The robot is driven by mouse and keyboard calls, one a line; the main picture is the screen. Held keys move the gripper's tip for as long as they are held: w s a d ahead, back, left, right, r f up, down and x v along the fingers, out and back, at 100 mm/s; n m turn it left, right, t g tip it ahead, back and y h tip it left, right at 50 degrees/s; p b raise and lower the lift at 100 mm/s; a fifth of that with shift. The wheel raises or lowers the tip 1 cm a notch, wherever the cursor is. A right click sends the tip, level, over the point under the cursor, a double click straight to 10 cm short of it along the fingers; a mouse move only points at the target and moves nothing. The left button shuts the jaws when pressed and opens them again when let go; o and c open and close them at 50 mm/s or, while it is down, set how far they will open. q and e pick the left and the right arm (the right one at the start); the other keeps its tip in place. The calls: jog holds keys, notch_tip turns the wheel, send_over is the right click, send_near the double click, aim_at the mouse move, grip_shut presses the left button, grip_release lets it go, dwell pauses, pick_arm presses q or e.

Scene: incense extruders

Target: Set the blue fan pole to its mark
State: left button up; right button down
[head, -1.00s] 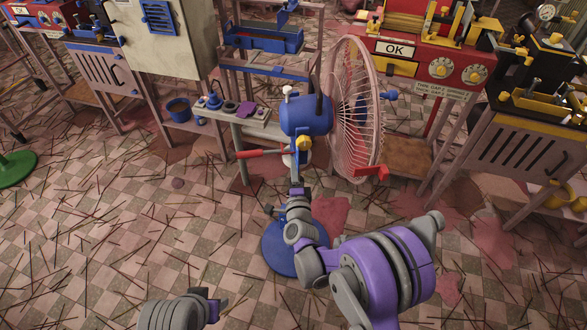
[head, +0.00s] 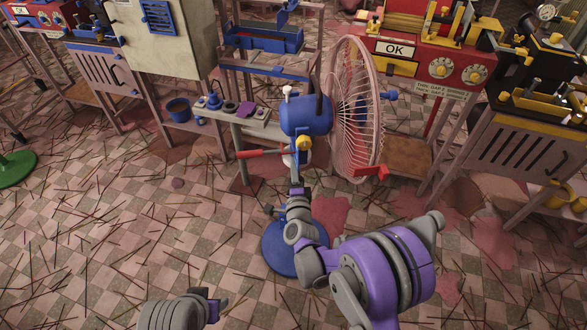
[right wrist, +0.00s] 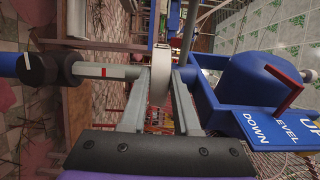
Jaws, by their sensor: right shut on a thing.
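The blue fan stands at the centre of the head view, with a blue motor housing (head: 308,116), a wire cage (head: 352,110) facing right and a round blue base (head: 284,250). My right arm hides most of its pole. My right gripper (head: 297,178) is just below the motor. In the right wrist view my gripper (right wrist: 160,82) is shut on a pale rounded part in line with the pole. To the left, the grey pole (right wrist: 122,72) carries a red mark (right wrist: 104,72) beside a black knob (right wrist: 38,69). My left gripper (head: 217,304) is low in the head view, its fingers unclear.
A low bench (head: 236,118) with small parts stands behind the fan. A red machine with an OK sign (head: 395,48) is behind the cage, and a yellow-topped bench (head: 520,140) is at right.

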notch_tip(320, 180, up, 5)
jog(key=shift+f+p, duration=0.1)
jog(key=shift+p, duration=1.15)
jog(key=shift+f, duration=0.1)
jog(key=c, duration=0.6)
grip_release()
jog(key=shift+c, duration=0.2)
jog(key=shift+s, duration=0.1)
send_near(292, 150)
jog(key=s, duration=0.4)
jog(key=shift+s+d, duration=0.15)
jog(key=shift+s, duration=0.2)
